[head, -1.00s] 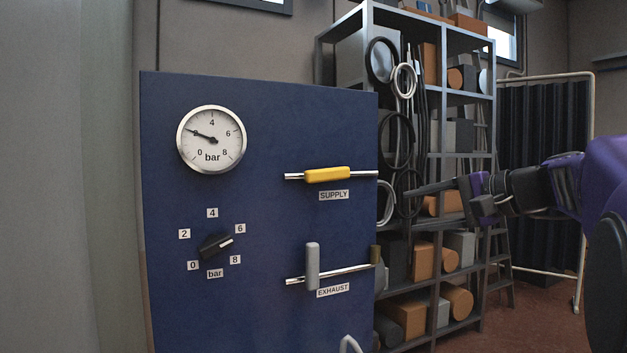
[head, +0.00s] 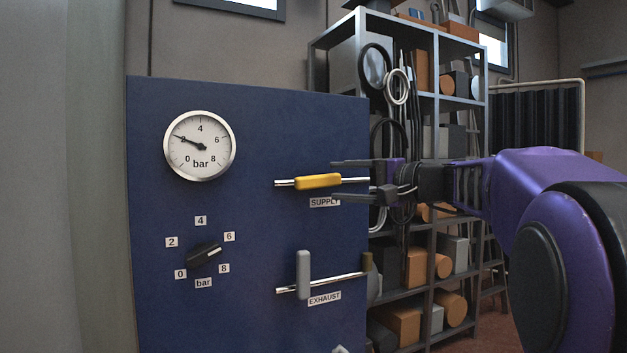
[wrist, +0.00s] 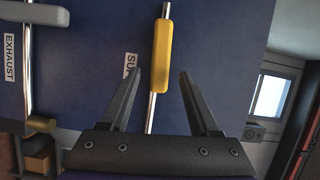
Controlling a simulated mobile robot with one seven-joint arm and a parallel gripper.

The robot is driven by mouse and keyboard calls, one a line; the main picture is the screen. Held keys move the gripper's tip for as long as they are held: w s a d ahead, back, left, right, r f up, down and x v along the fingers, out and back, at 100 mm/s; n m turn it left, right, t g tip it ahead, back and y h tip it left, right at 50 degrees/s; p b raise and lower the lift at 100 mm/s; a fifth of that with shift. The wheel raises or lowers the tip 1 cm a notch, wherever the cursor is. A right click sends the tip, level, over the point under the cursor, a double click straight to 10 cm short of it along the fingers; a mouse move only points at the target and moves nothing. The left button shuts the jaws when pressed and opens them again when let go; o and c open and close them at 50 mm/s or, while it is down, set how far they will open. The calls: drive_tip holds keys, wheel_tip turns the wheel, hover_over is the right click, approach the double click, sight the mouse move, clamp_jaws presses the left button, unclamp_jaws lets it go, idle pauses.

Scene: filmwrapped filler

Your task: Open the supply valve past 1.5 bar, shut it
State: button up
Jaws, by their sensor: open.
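The yellow supply valve handle (head: 318,181) lies along its silver pipe on the blue panel (head: 250,130), above the SUPPLY label (head: 325,202). It also shows in the wrist view (wrist: 161,56). My gripper (head: 334,180) is open, with one finger above and one below the line of the pipe at the handle's right end. In the wrist view my gripper (wrist: 160,72) has the handle's near end between its fingertips, with a gap on both sides. The pressure gauge (head: 199,146) has its needle pointing left and slightly up, at about 2 bar.
The grey exhaust handle (head: 303,275) stands across its pipe below the supply valve. A black knob (head: 203,253) with a 0 to 8 bar scale sits at lower left, its mark between 6 and 8. A loaded shelf rack (head: 437,150) stands behind the panel's right edge.

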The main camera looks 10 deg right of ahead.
sight(330, 181)
drive_tip(key=shift+x, duration=2.35)
clamp_jaws()
